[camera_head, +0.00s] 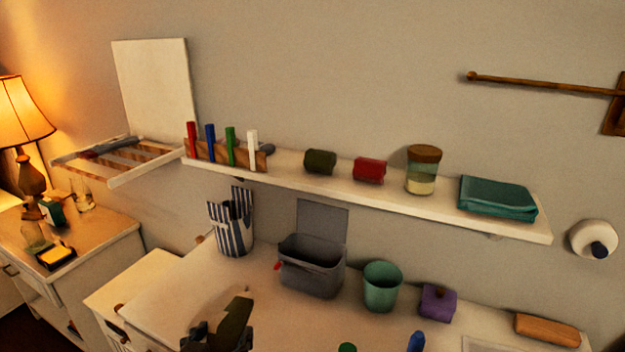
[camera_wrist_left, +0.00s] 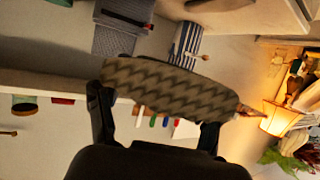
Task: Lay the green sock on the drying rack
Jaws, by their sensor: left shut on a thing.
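The green sock (camera_head: 235,322) is dark olive and hangs at my left gripper (camera_head: 210,338), low in the head view over the white surface. In the left wrist view the sock (camera_wrist_left: 170,88), with a zigzag pattern, lies across my gripper (camera_wrist_left: 155,110), which is shut on it. The drying rack (camera_head: 147,176) is a white frame with wooden slats, folded out from a white panel (camera_head: 155,85) on the wall at upper left. A long grey and dark red thing (camera_head: 113,147) lies across its slats. My gripper is well below and right of the rack. My right gripper is not in view.
A shelf (camera_head: 300,172) right of the rack bears colored upright pegs (camera_head: 230,147), rolls, a jar (camera_head: 423,170) and teal cloth (camera_head: 497,195). Below stand a striped holder (camera_head: 232,235), a grey bin (camera_head: 312,275) and a green cup (camera_head: 382,288). A lit lamp (camera_head: 22,110) stands left.

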